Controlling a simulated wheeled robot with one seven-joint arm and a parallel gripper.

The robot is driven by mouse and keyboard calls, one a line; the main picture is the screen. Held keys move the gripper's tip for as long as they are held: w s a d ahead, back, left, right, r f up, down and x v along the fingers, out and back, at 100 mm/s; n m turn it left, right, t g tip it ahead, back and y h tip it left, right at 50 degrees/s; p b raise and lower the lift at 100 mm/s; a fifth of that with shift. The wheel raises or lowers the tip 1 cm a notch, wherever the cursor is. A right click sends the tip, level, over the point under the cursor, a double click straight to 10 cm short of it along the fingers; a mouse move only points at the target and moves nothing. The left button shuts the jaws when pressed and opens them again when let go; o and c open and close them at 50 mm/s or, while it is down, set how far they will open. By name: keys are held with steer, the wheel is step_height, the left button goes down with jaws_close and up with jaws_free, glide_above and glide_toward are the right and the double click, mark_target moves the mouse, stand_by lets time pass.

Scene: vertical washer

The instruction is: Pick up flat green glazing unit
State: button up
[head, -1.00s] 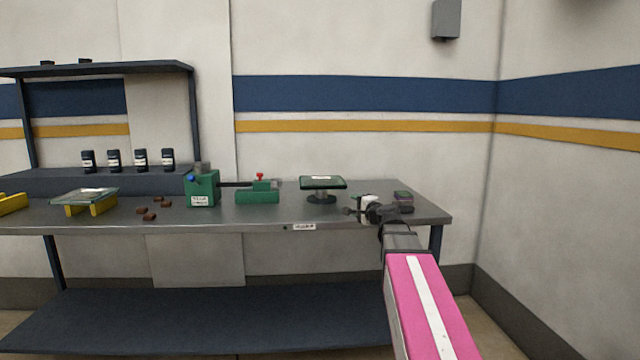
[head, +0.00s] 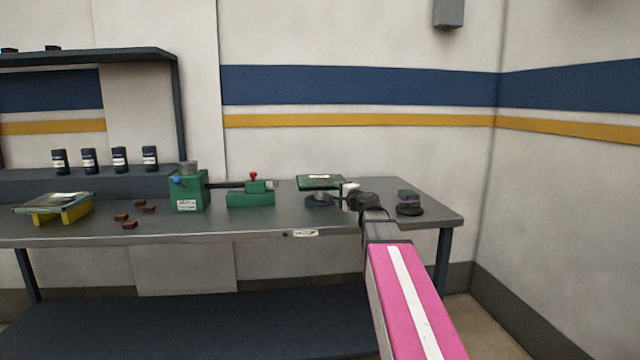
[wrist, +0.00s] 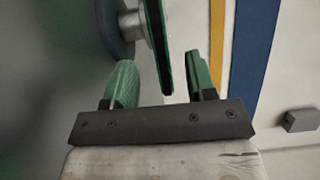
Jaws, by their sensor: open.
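The flat green glazing unit (head: 320,180) lies level on a round dark stand (head: 319,199) on the bench. It has a dark green face with a pale label. My gripper (head: 345,201) is at its right edge in the head view, overlapping the stand's side in the picture. In the wrist view my gripper (wrist: 160,75) is open, with green finger pads. The glazing unit (wrist: 156,40) shows edge-on there, its near edge reaching between the two fingers in the picture. No contact with either finger is visible.
A green clamp-like device (head: 250,196) and a green box (head: 188,190) stand left of the stand. A small dark item (head: 409,203) sits right of my wrist. A glass panel (head: 52,203) rests on yellow supports at far left. The wall is behind.

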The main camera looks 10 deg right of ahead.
mark_target(331, 188)
steer(key=x, duration=0.8)
steer(key=shift+w+d, duration=0.2)
jaws_close()
